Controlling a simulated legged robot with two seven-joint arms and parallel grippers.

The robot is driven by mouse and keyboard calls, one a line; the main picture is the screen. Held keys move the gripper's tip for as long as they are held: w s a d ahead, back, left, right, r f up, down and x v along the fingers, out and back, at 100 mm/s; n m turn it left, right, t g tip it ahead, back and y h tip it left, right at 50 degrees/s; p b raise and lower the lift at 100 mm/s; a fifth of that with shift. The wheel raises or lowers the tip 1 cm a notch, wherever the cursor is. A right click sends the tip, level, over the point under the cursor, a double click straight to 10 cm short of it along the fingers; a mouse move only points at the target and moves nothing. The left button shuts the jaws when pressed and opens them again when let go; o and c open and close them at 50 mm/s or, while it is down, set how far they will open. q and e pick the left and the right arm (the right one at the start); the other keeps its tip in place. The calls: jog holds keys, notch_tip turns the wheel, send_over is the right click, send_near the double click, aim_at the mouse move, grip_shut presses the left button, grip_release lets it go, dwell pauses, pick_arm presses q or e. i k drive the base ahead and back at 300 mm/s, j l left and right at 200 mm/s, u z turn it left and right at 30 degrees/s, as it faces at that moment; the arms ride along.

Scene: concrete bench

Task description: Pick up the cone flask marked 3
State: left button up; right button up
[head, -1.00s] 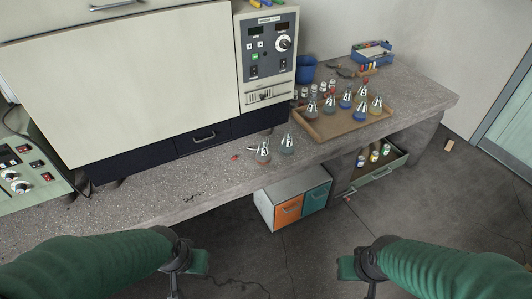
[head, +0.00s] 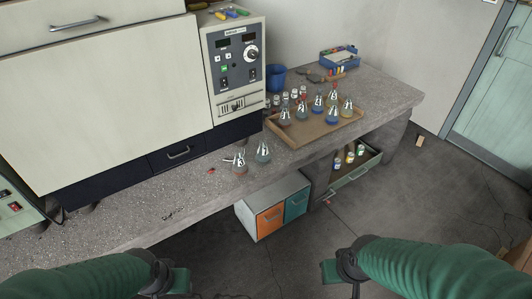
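Several cone flasks with pale numbered labels stand on the bench. A reddish flask (head: 240,165) and a grey-green flask (head: 263,154) stand side by side near the front edge. More flasks with red, blue and yellowish contents stand in a brown tray (head: 298,142) further right, among them a blue flask (head: 332,115) and a yellowish flask (head: 347,109). The marks are too small for me to tell surely which is 3. My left gripper (head: 178,281) and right gripper (head: 330,271) are low in the picture, away from all flasks. Their fingers do not show clearly.
A control-panel cabinet (head: 237,75) fills the left of the bench (head: 385,95). Small jars (head: 294,94), a blue cup (head: 275,77) and a blue box (head: 339,56) stand behind the tray. An open drawer (head: 356,172) and an orange-and-teal cabinet (head: 273,205) are below.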

aim_at(241, 168)
jog(key=u, duration=0.3)
jog(key=i+l+u, duration=0.1)
jog(key=i+u, duration=0.25)
jog(key=i+l+u, duration=0.15)
jog(key=u, duration=0.2)
jog(key=i+l+u, duration=0.2)
jog(key=u, duration=0.15)
jog(key=i+l, duration=0.2)
jog(key=l, duration=0.15)
jog(key=i+l, duration=0.25)
jog(key=i+l+u, duration=0.1)
jog(key=l, duration=0.35)
jog(key=i, duration=0.1)
